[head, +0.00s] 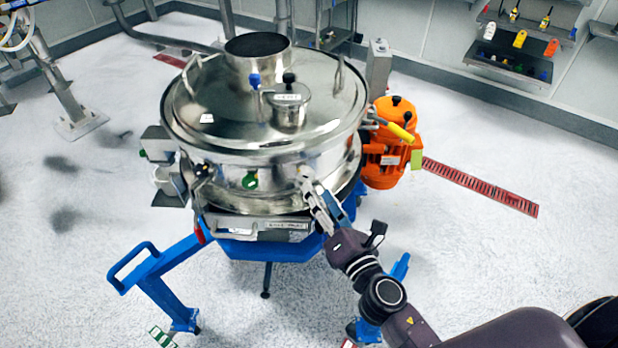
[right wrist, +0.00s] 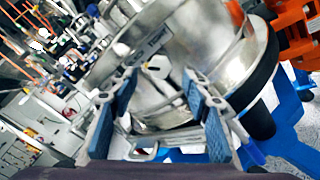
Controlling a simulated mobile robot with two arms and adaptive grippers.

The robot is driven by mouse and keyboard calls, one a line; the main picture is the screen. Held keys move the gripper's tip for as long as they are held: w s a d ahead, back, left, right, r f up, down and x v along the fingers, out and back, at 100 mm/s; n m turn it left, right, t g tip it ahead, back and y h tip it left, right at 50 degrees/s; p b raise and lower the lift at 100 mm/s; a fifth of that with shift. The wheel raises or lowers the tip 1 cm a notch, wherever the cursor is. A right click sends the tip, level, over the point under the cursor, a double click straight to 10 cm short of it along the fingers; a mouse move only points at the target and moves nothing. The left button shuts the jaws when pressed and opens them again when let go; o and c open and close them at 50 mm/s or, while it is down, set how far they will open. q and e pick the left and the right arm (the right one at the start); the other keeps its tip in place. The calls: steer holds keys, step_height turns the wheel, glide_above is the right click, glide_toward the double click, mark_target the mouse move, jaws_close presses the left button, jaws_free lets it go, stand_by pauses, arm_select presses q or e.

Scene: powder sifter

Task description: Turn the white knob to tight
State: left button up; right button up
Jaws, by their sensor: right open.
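The steel powder sifter (head: 262,110) stands in the middle of the head view on a blue wheeled frame. A small white knob (right wrist: 158,66) shows in the right wrist view against the sifter's steel side. In the head view the knob is hard to make out beside my fingers. My right gripper (head: 318,198) is at the sifter's front right side. In the right wrist view my right gripper (right wrist: 158,100) is open, with a blue-padded finger on each side and the knob between and beyond the fingertips. I cannot tell whether a finger touches it. My left gripper is not in view.
An orange motor (head: 388,145) with a yellow handle sits at the sifter's right. The blue frame (head: 160,262) has a handle sticking out at the left. Wall shelves (head: 520,50) hold small items at the upper right. The floor at the right is mostly clear.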

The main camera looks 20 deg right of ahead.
mark_target(308, 177)
steer(key=w, duration=0.2)
steer(key=w+p, duration=0.1)
steer(key=w, duration=0.3)
steer(key=shift+a, duration=0.35)
steer(key=shift+s, duration=0.1)
steer(key=c, duration=1.2)
